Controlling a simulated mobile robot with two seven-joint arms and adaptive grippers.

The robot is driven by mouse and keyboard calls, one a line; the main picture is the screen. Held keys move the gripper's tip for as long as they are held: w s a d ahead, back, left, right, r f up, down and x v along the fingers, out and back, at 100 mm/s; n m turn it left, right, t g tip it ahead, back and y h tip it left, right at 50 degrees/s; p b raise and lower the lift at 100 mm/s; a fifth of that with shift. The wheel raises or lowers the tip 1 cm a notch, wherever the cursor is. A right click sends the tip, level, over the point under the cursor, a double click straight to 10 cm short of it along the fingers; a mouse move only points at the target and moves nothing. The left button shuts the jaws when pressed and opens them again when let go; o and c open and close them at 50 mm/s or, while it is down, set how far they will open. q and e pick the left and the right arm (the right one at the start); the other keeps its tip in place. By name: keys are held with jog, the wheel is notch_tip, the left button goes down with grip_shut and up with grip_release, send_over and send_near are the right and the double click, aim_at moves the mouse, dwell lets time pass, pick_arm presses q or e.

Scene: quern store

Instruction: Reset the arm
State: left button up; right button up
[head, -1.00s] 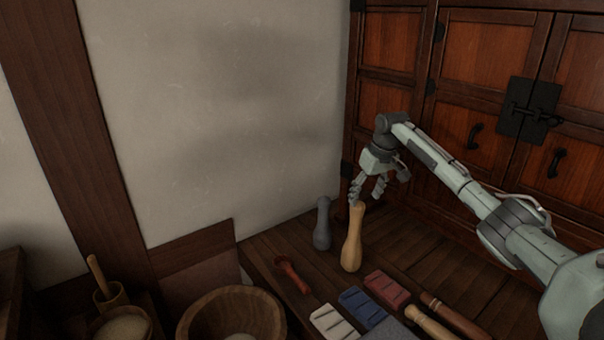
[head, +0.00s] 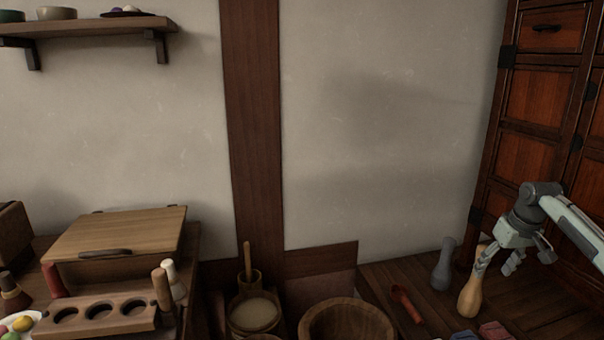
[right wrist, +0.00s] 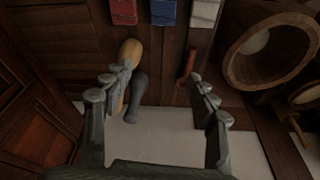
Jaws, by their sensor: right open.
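My right gripper (head: 514,258) is at the right of the head view, close by the top of a light wooden pestle (head: 471,297) on the dark wooden bench. Its fingers are spread wide and hold nothing. In the right wrist view the open fingers (right wrist: 160,92) stand left and right, with the light pestle (right wrist: 130,52) next to the left finger and a grey pestle (right wrist: 137,97) between them. The grey pestle (head: 443,264) stands upright behind the light one in the head view. I cannot tell whether a finger touches the light pestle. My left gripper is not in view.
A wooden cabinet (head: 535,100) rises at the right. A red spoon (head: 406,303) and coloured blocks (head: 494,331) lie on the bench. A wooden bowl (head: 347,320), a small tub (head: 254,313), a holed rack (head: 95,318) and a lidded box (head: 118,234) stand further left.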

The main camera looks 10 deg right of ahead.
jog(key=s+a+f+n, duration=0.2)
jog(key=s+a+f, duration=0.3)
jog(key=a+f, duration=0.55)
jog(key=s+a+f+n, duration=0.1)
jog(key=s+a+f, duration=0.55)
jog(key=f, duration=0.75)
pick_arm(q)
jog(key=shift+r, duration=0.1)
pick_arm(e)
jog(key=s+a+f, duration=0.4)
jog(key=s+a, duration=0.2)
jog(key=s, duration=0.3)
jog(key=s+a+f, duration=0.4)
jog(key=s+a, duration=0.2)
jog(key=s, duration=0.4)
jog(key=shift+s+a+h, duration=0.15)
jog(key=shift+a+h, duration=0.15)
jog(key=shift+a, duration=0.1)
